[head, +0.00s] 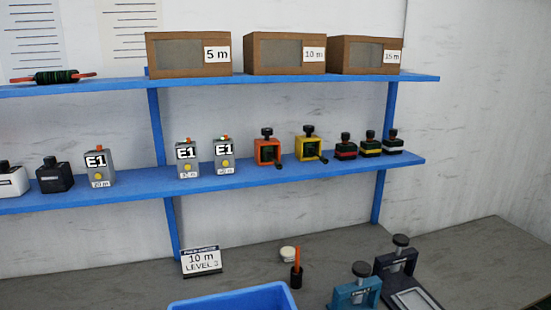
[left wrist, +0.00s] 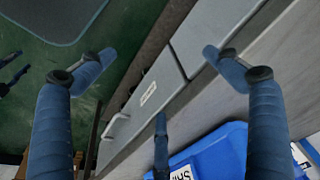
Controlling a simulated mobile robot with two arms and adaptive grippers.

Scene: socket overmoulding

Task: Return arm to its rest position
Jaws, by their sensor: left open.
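My left gripper (left wrist: 158,55) shows only in the left wrist view. Its blue fingers are spread wide apart, and nothing is between them. It is in front of a grey drawer front (left wrist: 155,85) with a handle and a small label, seen at a tilt. A blue bin (left wrist: 207,148) with a partly hidden label lies beyond the fingers at the lower right. Neither arm shows in the head view, and my right gripper is in no view.
In the head view, the grey worktop (head: 85,290) holds a blue bin (head: 235,297), a "10 m LEVEL 3" sign (head: 201,261) and a teal press (head: 357,290). Blue shelves (head: 290,178) behind carry boxes and devices. Green floor (left wrist: 40,70) is at the wrist view's left.

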